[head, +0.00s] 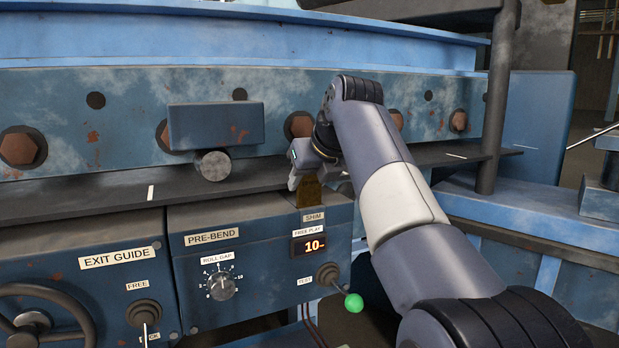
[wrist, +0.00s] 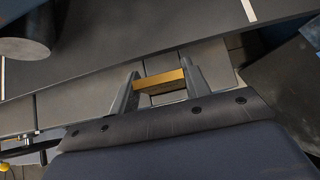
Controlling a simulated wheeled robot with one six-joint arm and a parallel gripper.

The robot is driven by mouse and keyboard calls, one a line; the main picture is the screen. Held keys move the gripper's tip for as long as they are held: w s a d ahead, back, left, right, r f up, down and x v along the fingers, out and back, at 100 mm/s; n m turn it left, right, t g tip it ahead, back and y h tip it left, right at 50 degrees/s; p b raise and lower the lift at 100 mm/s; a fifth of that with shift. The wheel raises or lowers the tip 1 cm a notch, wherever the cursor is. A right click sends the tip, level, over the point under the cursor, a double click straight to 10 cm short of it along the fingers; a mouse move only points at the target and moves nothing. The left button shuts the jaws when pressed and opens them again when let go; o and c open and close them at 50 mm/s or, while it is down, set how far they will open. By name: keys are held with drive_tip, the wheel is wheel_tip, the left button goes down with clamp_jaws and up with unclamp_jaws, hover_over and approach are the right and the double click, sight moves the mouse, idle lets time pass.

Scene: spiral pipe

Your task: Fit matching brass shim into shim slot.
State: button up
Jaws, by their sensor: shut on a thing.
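My gripper (head: 308,181) is shut on a brass shim (head: 309,193), just above the SHIM label (head: 313,217) on the PRE-BEND panel. The shim hangs down from the fingers toward the top edge of the panel. In the wrist view the brass shim (wrist: 160,79) spans crosswise between the two fingertips of my gripper (wrist: 161,86). The shim slot itself is hidden by the shim and gripper, and I cannot tell whether the shim's lower end is inside it.
Below the label, a FREE PLAY display (head: 314,246) shows 10-. A TEST lever with a green knob (head: 354,302) sticks out below right. A ROLL GAP dial (head: 222,286) is on the left. A dark ledge (head: 240,180) runs behind, with a blue block (head: 216,125) above.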

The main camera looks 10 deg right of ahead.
drive_tip(key=shift+f+b, duration=0.65)
drive_tip(key=shift+f, duration=0.25)
drive_tip(key=o, duration=1.3)
drive_tip(key=shift+o, duration=0.2)
drive_tip(key=shift+f, duration=0.1)
drive_tip(key=shift+s, duration=0.1)
drive_tip(key=v, duration=1.1)
drive_tip(key=shift+p, duration=0.35)
